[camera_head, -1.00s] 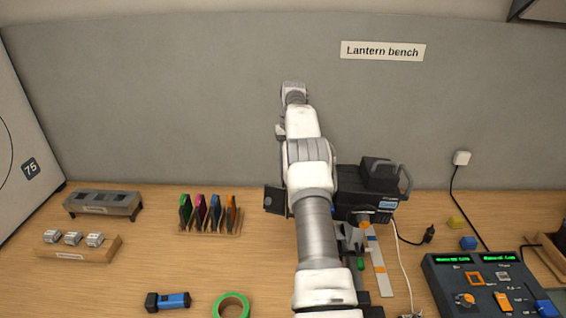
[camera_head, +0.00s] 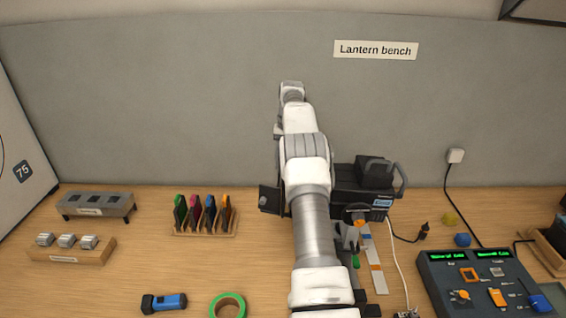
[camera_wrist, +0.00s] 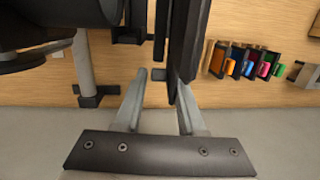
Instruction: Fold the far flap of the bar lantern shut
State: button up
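The bar lantern (camera_head: 372,180) is a black box with a handle, right of my arm in the head view. My arm hides part of it. A dark flap (camera_head: 270,199) shows left of my arm. In the wrist view, a dark upright panel (camera_wrist: 186,45), apparently a lantern flap, hangs close to the right finger of my gripper (camera_wrist: 160,80). The gripper's two fingers are apart, with bench showing between them. I cannot tell whether the panel touches the right finger. In the head view my gripper is hidden behind my arm.
A rack of coloured frames (camera_head: 204,217) stands left of the lantern. A control desk (camera_head: 490,285) is at the right, with a cable (camera_head: 400,265) nearby. A blue torch (camera_head: 165,303) and green tape roll (camera_head: 228,305) lie in front. The grey wall (camera_head: 180,100) rises close behind.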

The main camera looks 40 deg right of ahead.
jog(key=shift+o, duration=1.2)
jog(key=shift+s+d, duration=0.2)
jog(key=shift+d, duration=0.05)
jog(key=shift+w+a, duration=0.1)
jog(key=shift+r, duration=1.85)
jog(key=shift+s+d+r+b, duration=0.15)
jog(key=shift+s+d+b, duration=0.1)
jog(key=shift+b, duration=0.2)
jog(key=s+d+r+b, duration=0.3)
jog(key=s+d+r, duration=0.2)
jog(key=s, duration=0.5)
notch_tip(320, 180, up, 2)
